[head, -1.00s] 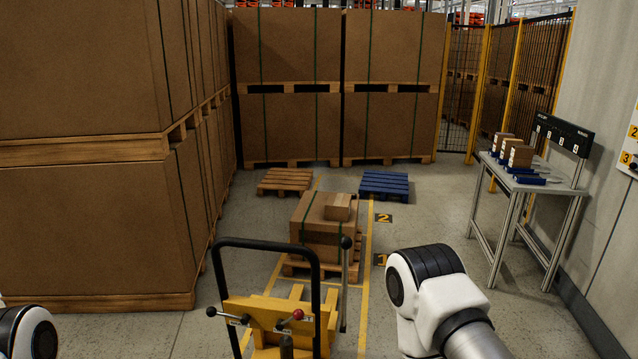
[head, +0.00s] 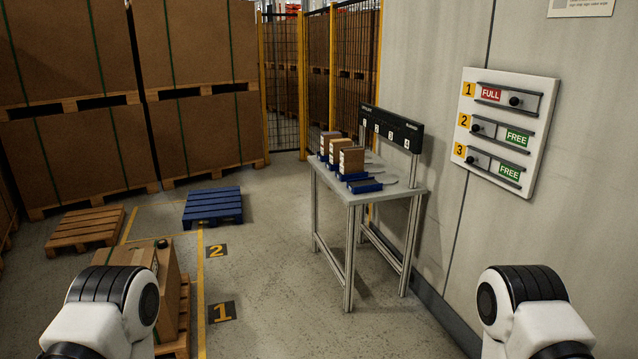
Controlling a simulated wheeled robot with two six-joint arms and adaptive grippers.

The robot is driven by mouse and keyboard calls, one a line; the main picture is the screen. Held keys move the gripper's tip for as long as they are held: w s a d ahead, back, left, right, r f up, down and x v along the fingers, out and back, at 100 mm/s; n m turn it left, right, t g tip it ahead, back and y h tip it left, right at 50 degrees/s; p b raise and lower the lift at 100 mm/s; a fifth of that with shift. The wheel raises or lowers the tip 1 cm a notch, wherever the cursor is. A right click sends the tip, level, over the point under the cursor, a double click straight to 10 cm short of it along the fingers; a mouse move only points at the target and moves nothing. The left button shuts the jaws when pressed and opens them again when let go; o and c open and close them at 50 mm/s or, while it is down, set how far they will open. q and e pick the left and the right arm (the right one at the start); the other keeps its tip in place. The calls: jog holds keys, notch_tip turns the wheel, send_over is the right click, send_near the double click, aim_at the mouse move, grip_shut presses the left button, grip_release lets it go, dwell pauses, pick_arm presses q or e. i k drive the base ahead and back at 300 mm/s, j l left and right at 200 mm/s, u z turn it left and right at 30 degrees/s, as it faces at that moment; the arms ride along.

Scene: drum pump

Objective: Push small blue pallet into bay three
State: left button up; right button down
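Small blue pallets lie on a grey table (head: 345,195) in the head view. The nearest small blue pallet (head: 365,186) sits at the table's front edge and looks empty. Behind it, three small cartons (head: 352,160) stand in a row on blue bases, which they partly hide. A dark sign bar (head: 390,128) with bay numbers stands above the table's far side; the digits are small, with a 4 legible at the right end. Both my arms show only as white and black links at the bottom, and neither gripper is in view.
A larger blue pallet (head: 213,206) and a wooden pallet (head: 84,229) lie on the floor. A strapped carton (head: 168,275) stands at lower left beside yellow floor lines. A wall board (head: 505,133) reads 1 FULL, 2 FREE, 3 FREE. Floor before the table is clear.

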aim_at(213, 205)
jog(key=i+u, duration=0.1)
jog(key=i, duration=0.45)
jog(key=i+u, duration=0.1)
jog(key=i, duration=0.5)
jog(key=i+l, duration=0.15)
jog(key=i, duration=0.4)
jog(key=i+u, duration=0.15)
jog(key=i, duration=0.45)
jog(key=i+l+u, duration=0.1)
jog(key=i+l, duration=0.15)
jog(key=i, duration=0.3)
jog(key=i+u, duration=0.1)
jog(key=i, duration=1.05)
jog(key=i+u, duration=0.15)
jog(key=i, duration=0.4)
jog(key=i+u, duration=0.1)
jog(key=i, duration=0.5)
jog(key=i+l+u, duration=0.1)
jog(key=i, duration=0.45)
jog(key=i+l, duration=0.25)
jog(key=i, duration=0.3)
jog(key=i+u, duration=0.2)
jog(key=i, duration=1.45)
